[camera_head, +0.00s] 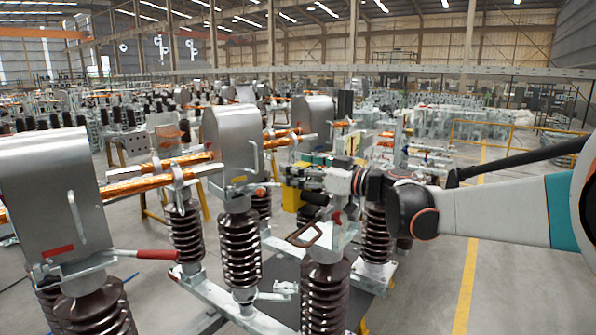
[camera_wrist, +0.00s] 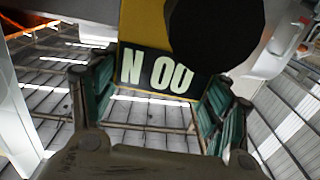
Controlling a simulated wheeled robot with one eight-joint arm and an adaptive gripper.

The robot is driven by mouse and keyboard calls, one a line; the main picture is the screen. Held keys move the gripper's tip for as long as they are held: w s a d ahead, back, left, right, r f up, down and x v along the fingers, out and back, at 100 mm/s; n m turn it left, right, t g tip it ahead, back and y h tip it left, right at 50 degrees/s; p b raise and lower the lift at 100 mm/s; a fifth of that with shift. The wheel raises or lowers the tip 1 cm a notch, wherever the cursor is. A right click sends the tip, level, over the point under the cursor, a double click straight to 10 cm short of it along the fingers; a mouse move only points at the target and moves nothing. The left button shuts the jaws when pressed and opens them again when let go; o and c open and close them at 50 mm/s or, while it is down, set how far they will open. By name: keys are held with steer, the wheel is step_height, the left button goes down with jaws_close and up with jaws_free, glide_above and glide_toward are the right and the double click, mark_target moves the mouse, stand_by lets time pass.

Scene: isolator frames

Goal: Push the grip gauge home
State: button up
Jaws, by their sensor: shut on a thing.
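My gripper (camera_head: 306,176) reaches in from the right, above the brown ribbed insulators near the middle of the head view. In the wrist view, its two green-padded fingers (camera_wrist: 158,100) stand apart on either side of the grip gauge (camera_wrist: 143,38). The gauge has a yellow body and a dark plate with pale characters reading "N 00". A yellow block, which looks like the gauge (camera_head: 293,199), shows just below the fingers in the head view. My gripper is shut on it. A dark round shape hides part of the gauge, and its seat cannot be made out.
Brown ribbed insulators (camera_head: 241,250) on a metal frame stand close below and left of my gripper. Grey metal housings (camera_head: 229,140) and copper-coloured bars (camera_head: 160,184) lie to the left. A red-handled lever (camera_head: 157,254) sticks out lower left. Open floor (camera_head: 530,280) lies at right.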

mark_target(311, 166)
steer(key=shift+w+d+r, duration=0.1)
steer(key=shift+w+d, duration=1)
steer(key=shift+w, duration=0.3)
steer(key=o, duration=1.8)
steer(key=shift+o, duration=0.5)
steer(key=shift+a, duration=0.25)
steer(key=shift+d, duration=0.1)
steer(key=shift+d, duration=0.1)
